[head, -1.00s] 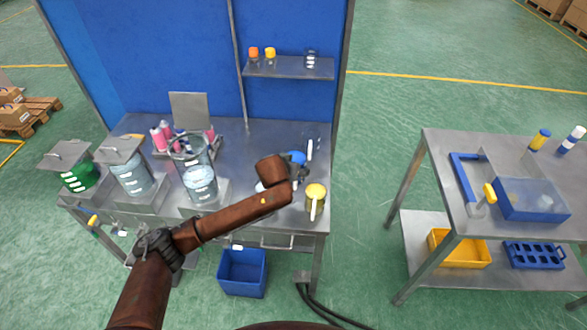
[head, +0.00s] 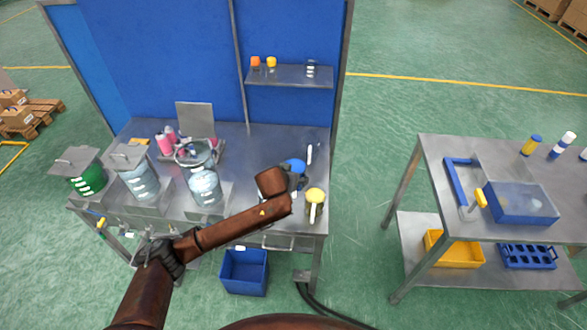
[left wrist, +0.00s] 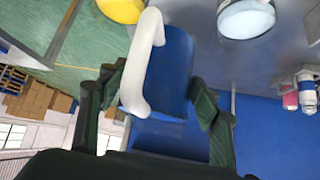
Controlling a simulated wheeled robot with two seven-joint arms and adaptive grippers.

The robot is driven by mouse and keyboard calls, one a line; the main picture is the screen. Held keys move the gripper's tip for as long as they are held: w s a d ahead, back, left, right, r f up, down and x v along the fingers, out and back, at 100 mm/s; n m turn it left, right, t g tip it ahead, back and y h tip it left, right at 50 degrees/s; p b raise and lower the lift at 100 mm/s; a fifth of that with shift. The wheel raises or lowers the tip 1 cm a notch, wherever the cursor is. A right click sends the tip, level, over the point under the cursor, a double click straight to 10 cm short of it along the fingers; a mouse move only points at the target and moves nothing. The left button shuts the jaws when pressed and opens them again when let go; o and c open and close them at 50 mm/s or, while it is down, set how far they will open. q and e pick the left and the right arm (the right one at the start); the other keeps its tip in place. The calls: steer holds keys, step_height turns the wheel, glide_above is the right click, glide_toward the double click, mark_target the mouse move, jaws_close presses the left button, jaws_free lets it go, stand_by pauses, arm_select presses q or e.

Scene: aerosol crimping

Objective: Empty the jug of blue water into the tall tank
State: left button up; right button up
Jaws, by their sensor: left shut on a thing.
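The jug of blue water (head: 297,165) is at my left gripper (head: 298,180), above the right part of the bench. In the left wrist view the jug (left wrist: 172,75) is blue with a white handle, and my left gripper (left wrist: 158,110) is shut on it with one finger on each side. The tall tank (head: 205,187) is a clear open cylinder with pale water, standing on the bench left of the gripper. My forearm hides part of the bench between them. My right gripper is in neither view.
A yellow jug (head: 315,196) with a white handle stands at the bench's right end. Lidded tanks with pale (head: 139,180) and green liquid (head: 88,178) stand left of the tall tank. A blue bin (head: 243,272) is below. A second table (head: 440,165) stands at right.

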arm_select(q)
steer(key=s+p, duration=0.9)
steer(key=s, duration=0.5)
steer(key=shift+s, duration=0.4)
